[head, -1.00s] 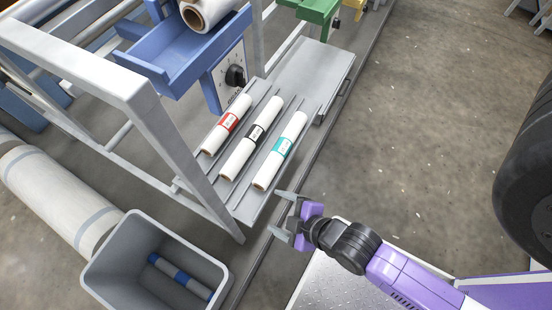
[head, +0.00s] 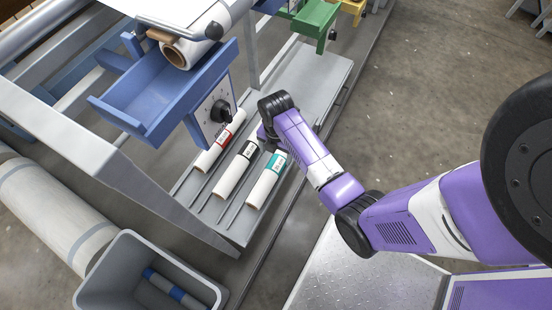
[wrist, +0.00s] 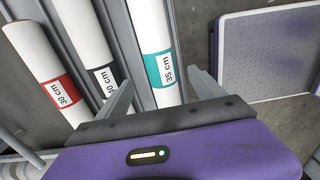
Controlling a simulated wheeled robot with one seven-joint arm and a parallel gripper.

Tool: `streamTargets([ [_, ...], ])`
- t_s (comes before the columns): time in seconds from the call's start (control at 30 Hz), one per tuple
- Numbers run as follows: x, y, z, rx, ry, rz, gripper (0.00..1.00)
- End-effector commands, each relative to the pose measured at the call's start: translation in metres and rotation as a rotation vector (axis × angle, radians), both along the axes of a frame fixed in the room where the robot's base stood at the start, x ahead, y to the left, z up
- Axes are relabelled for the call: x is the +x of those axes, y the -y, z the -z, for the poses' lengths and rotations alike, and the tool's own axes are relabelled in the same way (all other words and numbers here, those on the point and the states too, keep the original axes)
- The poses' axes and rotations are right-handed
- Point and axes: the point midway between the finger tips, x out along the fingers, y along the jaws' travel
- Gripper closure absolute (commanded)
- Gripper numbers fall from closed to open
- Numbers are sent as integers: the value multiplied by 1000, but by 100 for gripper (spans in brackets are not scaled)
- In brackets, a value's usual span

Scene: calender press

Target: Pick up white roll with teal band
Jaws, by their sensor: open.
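The white roll with the teal band (head: 266,181) lies in the rightmost slot of the grey tray (head: 240,234). Its far end is hidden behind my arm in the head view. In the wrist view the same roll (wrist: 146,22) shows its teal band, marked 35 cm, between my fingertips. My gripper (wrist: 160,76) is open, with one finger to each side of the roll in the picture. I cannot tell how far above the roll the fingers are. In the head view my gripper is hidden behind my arm.
A white roll with a black band (head: 236,169) lies just left of the teal one, and a red-banded roll (head: 211,154) beyond it. A blue trough (head: 165,95) overhangs the tray at upper left. A grey bin (head: 125,254) holds a grey-and-blue roll.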

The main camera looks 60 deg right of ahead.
Motion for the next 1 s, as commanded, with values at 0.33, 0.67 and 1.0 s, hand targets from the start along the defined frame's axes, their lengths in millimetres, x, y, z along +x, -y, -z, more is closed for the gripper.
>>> streamTargets([
  [0.33,-1,-1,38,2,-2,0,22],
  [0.67,-1,-2,73,0,0,0,22],
  [1.0,-1,-3,73,0,1,0,45],
])
